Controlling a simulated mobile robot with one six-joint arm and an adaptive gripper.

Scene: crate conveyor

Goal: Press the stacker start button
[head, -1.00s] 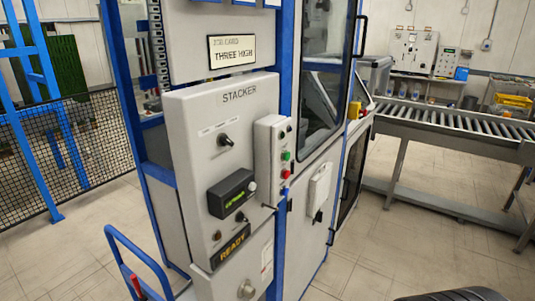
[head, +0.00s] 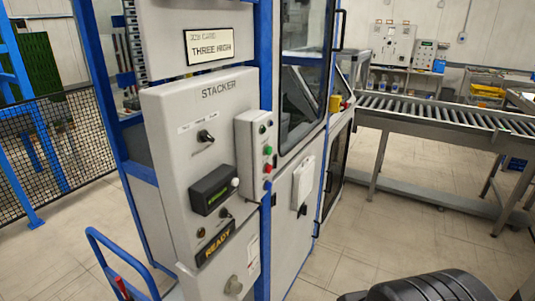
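The grey stacker panel (head: 160,150), marked STACKER, stands upright left of centre in the head view. A narrow button box (head: 246,165) is fixed at its right edge. On the box are a dark knob or button (head: 263,129), a green button (head: 267,150), a red button (head: 267,168) and a blue one (head: 267,186). Their labels are too small to read. A small display (head: 210,190) with green text and a white button (head: 235,183) beside it are on the panel. A sign below reads READY (head: 216,243). My gripper is not in view.
A job card (head: 210,48) above reads THREE HIGH. A blue cart handle (head: 120,255) stands at the lower left. A roller conveyor (head: 440,115) runs behind at the right. Mesh fencing (head: 60,140) is at the left. The floor (head: 400,220) right of the cabinet is clear.

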